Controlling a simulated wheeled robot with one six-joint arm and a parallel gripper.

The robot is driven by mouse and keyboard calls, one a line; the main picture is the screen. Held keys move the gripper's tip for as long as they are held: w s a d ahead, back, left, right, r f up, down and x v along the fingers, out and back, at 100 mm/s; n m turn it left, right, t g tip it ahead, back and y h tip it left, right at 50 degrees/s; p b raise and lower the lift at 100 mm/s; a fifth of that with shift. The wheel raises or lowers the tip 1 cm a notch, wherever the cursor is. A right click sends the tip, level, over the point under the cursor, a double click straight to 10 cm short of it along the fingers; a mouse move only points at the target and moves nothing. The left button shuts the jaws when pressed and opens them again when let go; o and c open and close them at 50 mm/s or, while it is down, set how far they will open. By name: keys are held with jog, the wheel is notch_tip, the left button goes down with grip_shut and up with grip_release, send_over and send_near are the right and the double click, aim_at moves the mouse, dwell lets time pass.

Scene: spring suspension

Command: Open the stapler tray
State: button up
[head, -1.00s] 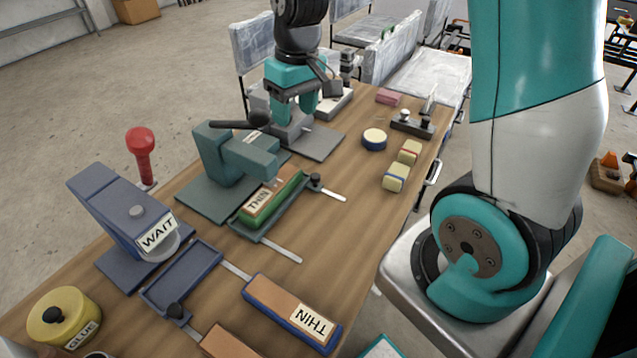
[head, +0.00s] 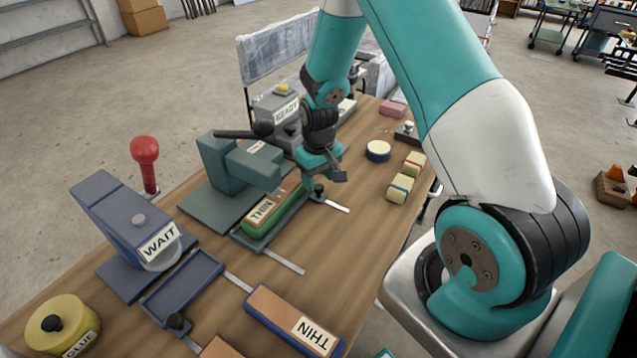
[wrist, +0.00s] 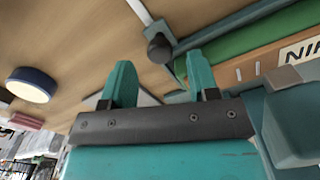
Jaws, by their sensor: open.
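A dark green machine (head: 218,165), which I take for the stapler, stands mid-table with a green tray (head: 249,241) in front of it. A green-based block labelled THIN (head: 270,213) lies in the tray. A dark round knob (head: 319,190) sits at the tray's right end; it also shows in the wrist view (wrist: 158,48). My gripper (head: 322,180) is by this knob, partly hiding the tray end. In the wrist view my gripper (wrist: 161,80) is open and empty, with the knob ahead between the fingers' directions; I cannot tell whether they touch.
A blue machine marked WAIT (head: 125,215) with an empty blue tray (head: 184,284) stands to the left. A grey machine marked READY (head: 275,105) stands behind. A black lever (head: 240,135) sticks out near my wrist. Round tin (head: 378,151) and blocks (head: 400,187) lie right.

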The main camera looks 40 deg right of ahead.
jog(key=shift+f, duration=1.4)
grip_shut()
jog(key=shift+s, duration=0.1)
